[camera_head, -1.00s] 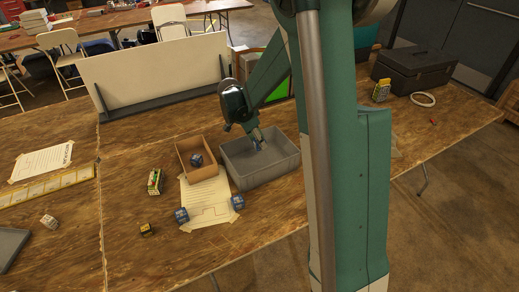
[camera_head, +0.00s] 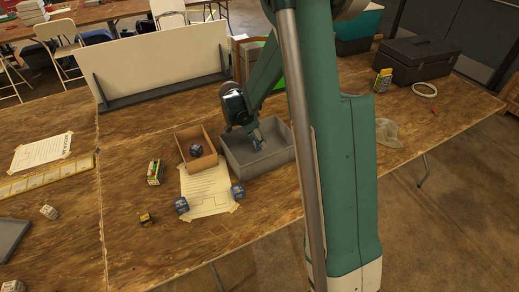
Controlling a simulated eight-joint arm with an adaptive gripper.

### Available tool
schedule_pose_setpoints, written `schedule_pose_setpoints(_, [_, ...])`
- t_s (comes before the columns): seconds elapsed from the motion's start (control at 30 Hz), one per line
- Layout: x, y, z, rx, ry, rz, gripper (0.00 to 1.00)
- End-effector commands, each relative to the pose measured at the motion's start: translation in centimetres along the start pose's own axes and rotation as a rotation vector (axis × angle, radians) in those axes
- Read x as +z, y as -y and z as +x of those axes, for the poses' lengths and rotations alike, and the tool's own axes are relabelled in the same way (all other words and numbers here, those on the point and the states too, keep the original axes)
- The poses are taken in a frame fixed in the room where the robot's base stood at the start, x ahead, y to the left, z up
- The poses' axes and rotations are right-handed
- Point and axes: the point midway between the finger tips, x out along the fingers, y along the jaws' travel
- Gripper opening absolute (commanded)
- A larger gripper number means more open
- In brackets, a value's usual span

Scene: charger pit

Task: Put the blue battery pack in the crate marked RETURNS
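My gripper (camera_head: 258,141) points down over the grey crate (camera_head: 282,166), within its rim in the picture. A small blue thing, perhaps a blue battery pack (camera_head: 262,146), shows at the fingertips; whether the fingers grip it is too small to tell. Another blue pack (camera_head: 196,149) sits in the brown open box (camera_head: 211,159) left of the crate. Two more blue packs stand on the table by the paper's edges, one at its left (camera_head: 182,206) and one at its right (camera_head: 238,190). I can read no RETURNS mark on either container.
A green-and-white block (camera_head: 155,172) and a small yellow-black block (camera_head: 145,219) lie left of the taped paper (camera_head: 207,191). A white upright panel (camera_head: 160,64) stands behind. A dark toolbox (camera_head: 420,60) is at the back right. My arm hides the table's middle right.

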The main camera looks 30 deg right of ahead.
Motion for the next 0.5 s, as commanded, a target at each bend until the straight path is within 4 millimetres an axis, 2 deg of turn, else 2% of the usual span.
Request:
schedule_pose_setpoints(0.13, [0.40,0.03,0.99,0.000,0.000,0.000,0.09])
schedule_pose_setpoints(0.5, [0.48,0.01,1.17,0.000,0.000,0.000,0.09])
